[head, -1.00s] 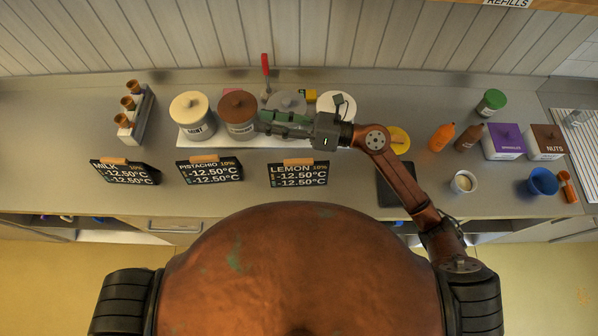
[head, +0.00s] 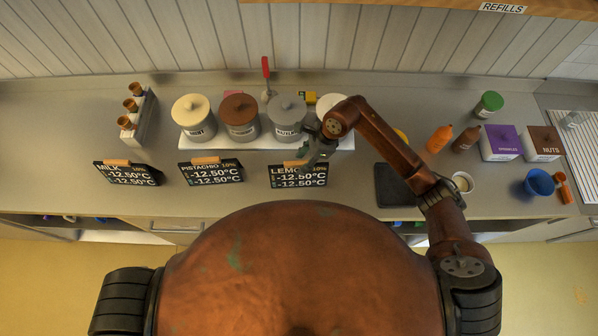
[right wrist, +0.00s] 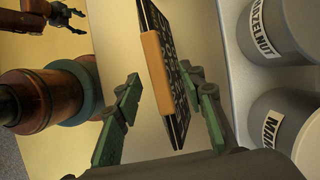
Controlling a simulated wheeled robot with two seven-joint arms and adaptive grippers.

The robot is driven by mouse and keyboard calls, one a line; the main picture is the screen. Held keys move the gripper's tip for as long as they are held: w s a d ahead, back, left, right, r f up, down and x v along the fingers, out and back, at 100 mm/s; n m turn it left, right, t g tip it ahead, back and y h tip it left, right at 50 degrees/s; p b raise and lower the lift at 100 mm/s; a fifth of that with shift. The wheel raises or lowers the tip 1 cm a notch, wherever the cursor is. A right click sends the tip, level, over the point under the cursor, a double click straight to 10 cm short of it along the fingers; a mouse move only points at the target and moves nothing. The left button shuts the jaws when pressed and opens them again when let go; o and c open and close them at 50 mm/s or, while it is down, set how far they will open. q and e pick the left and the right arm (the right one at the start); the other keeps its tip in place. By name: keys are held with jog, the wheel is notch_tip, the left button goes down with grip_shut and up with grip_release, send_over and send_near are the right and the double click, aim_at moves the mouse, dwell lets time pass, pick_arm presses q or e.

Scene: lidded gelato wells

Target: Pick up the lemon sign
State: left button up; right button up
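The lemon sign (head: 298,180) is a dark plate with white digits and an orange grip piece on its top edge. It stands at the counter's front, right of the other two signs. My right gripper (head: 312,153) is over its top right part and covers some of its lettering. In the right wrist view, the sign's orange grip piece (right wrist: 156,72) lies between my two green fingers, with a visible gap on each side. The right gripper is open and empty. My left gripper (right wrist: 74,18) shows small at the top left of that view, fingers apart.
The pistachio sign (head: 211,172) and milk sign (head: 127,174) stand to the left. Lidded tubs, including the hazelnut one (head: 287,123), stand on a white strip just behind. A dark flat pad (head: 395,190) lies to the right.

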jog(key=shift+x, duration=1.45)
jog(key=shift+a, duration=0.1)
jog(key=shift+c, duration=0.3)
jog(key=shift+r, duration=0.1)
grip_shut()
